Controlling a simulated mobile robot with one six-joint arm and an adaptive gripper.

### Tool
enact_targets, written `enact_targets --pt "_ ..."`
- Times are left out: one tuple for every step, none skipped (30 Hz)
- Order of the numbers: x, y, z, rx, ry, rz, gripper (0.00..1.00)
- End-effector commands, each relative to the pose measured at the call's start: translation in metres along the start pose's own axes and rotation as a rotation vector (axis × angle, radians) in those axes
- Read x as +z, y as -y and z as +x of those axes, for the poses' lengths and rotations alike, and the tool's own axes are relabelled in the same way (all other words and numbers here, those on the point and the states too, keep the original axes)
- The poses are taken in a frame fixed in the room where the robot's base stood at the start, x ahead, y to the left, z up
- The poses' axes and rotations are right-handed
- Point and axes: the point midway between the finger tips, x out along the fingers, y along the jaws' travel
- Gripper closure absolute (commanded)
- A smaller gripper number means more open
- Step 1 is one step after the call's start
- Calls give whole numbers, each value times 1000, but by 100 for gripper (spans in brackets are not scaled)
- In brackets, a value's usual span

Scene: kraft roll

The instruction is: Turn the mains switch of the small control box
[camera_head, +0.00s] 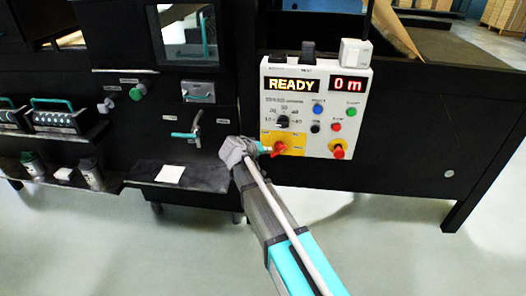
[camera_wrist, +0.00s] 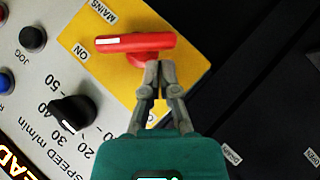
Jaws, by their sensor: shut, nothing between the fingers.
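The small control box (camera_head: 315,72) is a pale panel with a lit READY display and a lit "0 m" display. Its mains switch (camera_head: 281,148) is a red handle on a yellow plate at the lower left. In the wrist view the red handle (camera_wrist: 128,43) lies crosswise, its white-marked end toward the ON label. My gripper (camera_wrist: 159,66) is shut and empty, its tips at the lower edge of the handle, right of its middle. I cannot tell whether they touch it. In the head view my gripper (camera_head: 267,149) reaches the switch from the left.
A black speed knob (camera_wrist: 72,112) is beside the yellow plate. Another red knob (camera_head: 338,149) and several coloured buttons share the panel. A small shelf (camera_head: 205,178) with a white paper lies to the left. Pale floor is open in front.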

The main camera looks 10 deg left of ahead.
Motion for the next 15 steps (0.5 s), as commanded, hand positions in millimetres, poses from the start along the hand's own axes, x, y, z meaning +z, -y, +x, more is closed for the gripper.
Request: enact_targets --pt "2 1 2 0 0 0 100" --pt "3 0 3 0 0 0 100" --pt "4 0 3 0 0 0 100" --pt "4 0 3 0 0 0 100" --pt "4 0 4 0 0 0 100" --pt "4 0 4 0 0 0 100" --pt "4 0 4 0 0 0 100" --pt "4 0 4 0 0 0 100" --pt "4 0 4 0 0 0 100" --pt "4 0 4 0 0 0 100" --pt "4 0 4 0 0 0 100" --pt "4 0 4 0 0 0 100" --pt "4 0 4 0 0 0 100" --pt "6 -3 5 0 0 0 100" --pt "5 -2 4 0 0 0 100"
